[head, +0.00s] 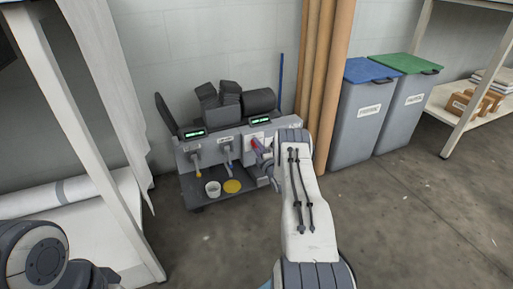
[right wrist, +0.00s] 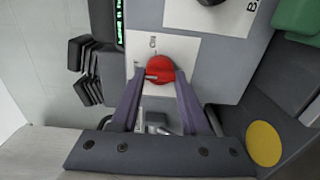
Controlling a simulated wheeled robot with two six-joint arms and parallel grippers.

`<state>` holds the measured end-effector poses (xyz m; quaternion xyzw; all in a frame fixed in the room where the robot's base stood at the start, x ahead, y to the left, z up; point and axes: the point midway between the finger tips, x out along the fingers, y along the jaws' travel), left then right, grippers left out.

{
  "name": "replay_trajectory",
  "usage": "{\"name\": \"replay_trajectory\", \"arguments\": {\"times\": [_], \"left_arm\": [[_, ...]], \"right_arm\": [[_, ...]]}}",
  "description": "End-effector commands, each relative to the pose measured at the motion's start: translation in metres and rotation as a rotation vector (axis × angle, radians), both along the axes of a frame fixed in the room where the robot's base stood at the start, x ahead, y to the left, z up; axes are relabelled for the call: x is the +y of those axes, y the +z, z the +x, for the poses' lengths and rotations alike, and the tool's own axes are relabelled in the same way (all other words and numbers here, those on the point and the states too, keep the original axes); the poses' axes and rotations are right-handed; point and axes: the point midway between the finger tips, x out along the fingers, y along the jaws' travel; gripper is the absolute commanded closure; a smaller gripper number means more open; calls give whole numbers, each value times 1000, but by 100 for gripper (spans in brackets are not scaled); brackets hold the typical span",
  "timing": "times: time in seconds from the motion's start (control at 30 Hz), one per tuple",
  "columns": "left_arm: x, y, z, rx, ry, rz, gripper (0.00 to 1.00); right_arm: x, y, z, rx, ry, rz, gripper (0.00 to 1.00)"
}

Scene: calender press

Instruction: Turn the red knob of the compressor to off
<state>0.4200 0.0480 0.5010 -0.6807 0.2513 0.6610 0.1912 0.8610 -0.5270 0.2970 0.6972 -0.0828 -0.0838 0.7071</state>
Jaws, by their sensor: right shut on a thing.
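The compressor (head: 217,158) is a low grey machine against the back wall, with green displays and several controls on its front. Its red knob (right wrist: 159,70) is round and sits on a white label plate in the right wrist view. In the head view the red knob (head: 254,143) shows small, beside my right gripper (head: 262,148). In the right wrist view, the purple-grey fingers of my right gripper (right wrist: 157,80) are on both sides of the knob, shut on it. Part of my left arm shows at the lower left of the head view, but its gripper is not visible.
A white-legged table (head: 75,125) stands at left. The floor at right is clear.

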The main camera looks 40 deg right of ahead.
Motion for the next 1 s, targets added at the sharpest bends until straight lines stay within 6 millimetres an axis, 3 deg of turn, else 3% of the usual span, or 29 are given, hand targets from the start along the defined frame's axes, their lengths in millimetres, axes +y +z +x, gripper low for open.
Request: {"name": "replay_trajectory", "arguments": {"times": [0.27,0.3,0.37,0.4,0.77,1.0], "left_arm": [[0,0,0,0,0,0,50],[0,0,0,0,0,0,50],[0,0,0,0,0,0,50],[0,0,0,0,0,0,50],[0,4,0,0,0,0,50],[0,32,0,0,0,0,50]], "right_arm": [[0,-1,-1,3,-1,-1,100],[0,-1,-1,3,-1,-1,51],[0,-1,-1,3,-1,-1,28],[0,-1,-1,3,0,-1,24],[1,1,-5,2,0,0,24],[10,4,-44,6,-2,4,24]]}}
